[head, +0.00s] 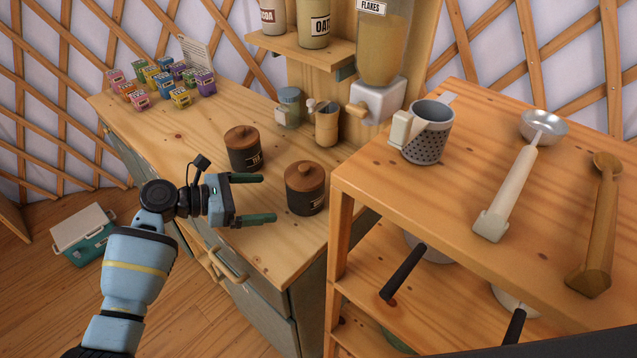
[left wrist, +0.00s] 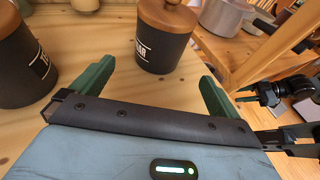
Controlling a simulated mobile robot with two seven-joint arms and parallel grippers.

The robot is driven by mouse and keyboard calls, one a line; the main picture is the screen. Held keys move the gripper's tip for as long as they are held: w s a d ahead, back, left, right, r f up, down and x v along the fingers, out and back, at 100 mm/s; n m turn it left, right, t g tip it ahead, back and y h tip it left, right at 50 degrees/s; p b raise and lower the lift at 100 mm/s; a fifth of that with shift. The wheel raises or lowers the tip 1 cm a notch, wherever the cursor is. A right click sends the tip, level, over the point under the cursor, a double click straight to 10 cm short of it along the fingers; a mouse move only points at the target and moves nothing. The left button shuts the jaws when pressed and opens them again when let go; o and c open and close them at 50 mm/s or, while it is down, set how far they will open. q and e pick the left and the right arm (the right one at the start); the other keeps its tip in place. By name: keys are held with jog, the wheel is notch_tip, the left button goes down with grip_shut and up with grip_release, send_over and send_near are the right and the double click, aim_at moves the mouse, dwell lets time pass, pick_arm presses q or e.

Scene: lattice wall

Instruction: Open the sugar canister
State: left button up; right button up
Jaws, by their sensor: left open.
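The sugar canister (head: 306,190) is a dark round pot with a wooden lid and knob, upright on the wooden counter. In the left wrist view, the end of its label, "AR", shows on the canister (left wrist: 160,48), and its lid is on. My left gripper (head: 268,198) is open and empty, just left of the canister in the head view. Its green fingers point toward the canister, which stands ahead of the gap between the fingertips (left wrist: 156,74).
A similar dark lidded canister (head: 247,150) stands close behind and to the left. A wooden cart (head: 460,190) with a grey mug-like grater (head: 430,135) and long-handled tools is at the right. Small colourful boxes (head: 165,80) sit at the counter's far left. Bare counter surrounds the canister's front.

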aim_at(288, 195)
pick_arm(q)
jog(key=shift+w+d, duration=0.15)
jog(key=shift+d, duration=0.05)
pick_arm(e)
jog(key=shift+d, duration=0.25)
jog(key=shift+a, duration=0.1)
pick_arm(q)
jog(key=shift+d+f, duration=0.15)
jog(key=shift+d, duration=0.1)
jog(key=b+x, duration=0.2)
jog(key=x, duration=0.3)
jog(key=shift+f, duration=0.2)
jog(key=x, duration=0.2)
jog(key=shift+w+d+r, duration=0.15)
jog(key=shift+w+d, duration=0.05)
jog(key=shift+d, duration=0.25)
jog(key=shift+w+d+f, duration=0.2)
jog(key=shift+d+f, duration=0.05)
jog(key=shift+d, duration=0.4)
pick_arm(e)
jog(key=shift+s+a+f+g, duration=0.15)
jog(key=shift+s+f+g, duration=0.05)
jog(key=shift+s+f, duration=0.5)
jog(key=shift+s+a+f+g, duration=0.1)
jog(key=shift+s+f+g, duration=0.1)
jog(key=shift+s+f, duration=0.45)
pick_arm(q)
jog(key=shift+c, duration=0.3)
pick_arm(e)
jog(key=shift+w+f, duration=0.1)
